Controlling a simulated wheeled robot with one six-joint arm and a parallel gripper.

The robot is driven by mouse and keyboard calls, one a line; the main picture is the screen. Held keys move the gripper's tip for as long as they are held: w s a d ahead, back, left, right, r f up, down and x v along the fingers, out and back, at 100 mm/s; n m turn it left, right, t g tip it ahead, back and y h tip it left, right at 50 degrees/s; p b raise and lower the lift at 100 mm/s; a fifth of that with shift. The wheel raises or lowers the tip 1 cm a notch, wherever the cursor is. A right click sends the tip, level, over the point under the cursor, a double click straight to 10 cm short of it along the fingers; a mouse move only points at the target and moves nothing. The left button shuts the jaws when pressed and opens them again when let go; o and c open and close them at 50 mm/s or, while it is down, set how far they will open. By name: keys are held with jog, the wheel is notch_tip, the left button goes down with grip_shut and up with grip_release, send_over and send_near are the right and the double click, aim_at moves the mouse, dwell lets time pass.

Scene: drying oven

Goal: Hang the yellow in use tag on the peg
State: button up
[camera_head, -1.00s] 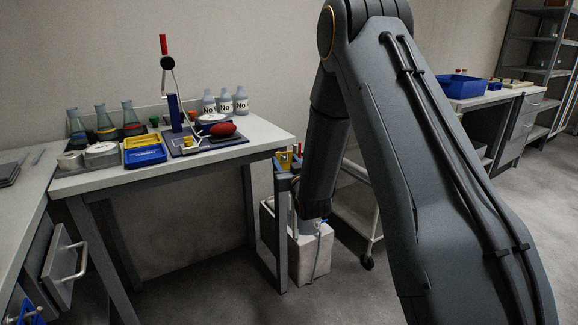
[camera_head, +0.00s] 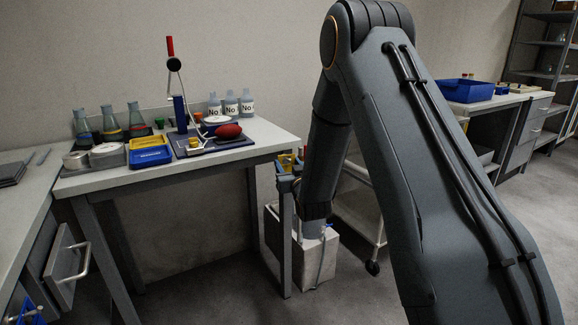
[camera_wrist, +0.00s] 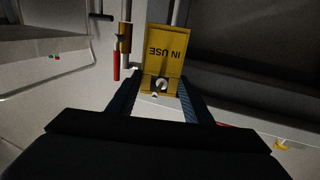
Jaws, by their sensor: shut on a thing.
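The yellow tag (camera_wrist: 165,48) shows in the wrist view with the words IN USE upside down. My gripper (camera_wrist: 160,88) is shut on the tag's near end, one dark finger on each side. A small round pale spot (camera_wrist: 161,84) shows at that end between the fingers; I cannot tell whether it is a hole or a peg end. I cannot make out the peg for certain.
A red-handled item (camera_wrist: 116,65) is close left of the tag in the wrist view. In the head view a bench (camera_head: 110,182) holds flasks, trays and bottles. A pale box (camera_head: 318,262) stands on the floor by my arm.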

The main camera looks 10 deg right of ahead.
jog(key=o, duration=1.1)
jog(key=shift+s, duration=0.1)
